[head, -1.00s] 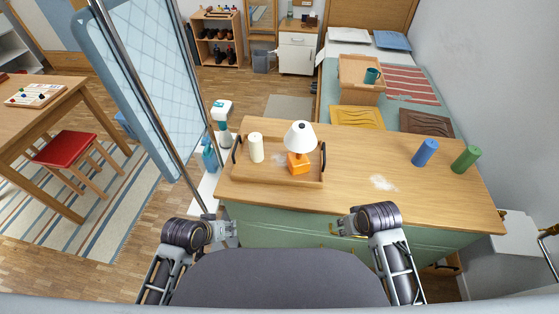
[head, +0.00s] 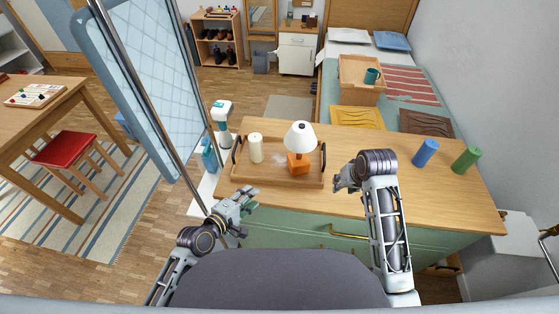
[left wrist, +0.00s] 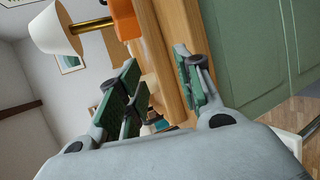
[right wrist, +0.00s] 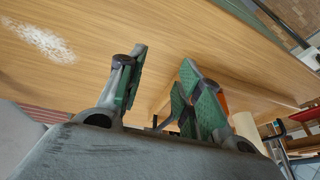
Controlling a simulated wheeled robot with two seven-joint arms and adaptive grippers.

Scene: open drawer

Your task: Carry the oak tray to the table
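The oak tray (head: 240,178), light wood with dark side handles, lies on the green cabinet's wooden top (head: 440,200). A cream candle (head: 256,148) and a lamp (head: 299,148) with white shade and orange base stand in it. My left gripper (head: 248,200) is open and empty near the cabinet's front edge, in front of the tray's left part. My right gripper (head: 342,182) is open and empty over the top, just right of the tray's front right corner, not holding the handle. The wooden table (head: 60,97) stands far left.
Blue (head: 425,153) and green (head: 466,159) cylinders stand on the top's right. White powder (right wrist: 38,40) lies on the wood. A glass screen (head: 150,90) stands between cabinet and table. A red stool (head: 68,149) is beside the table. Another wooden tray (head: 350,70) with a mug sits on the bed.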

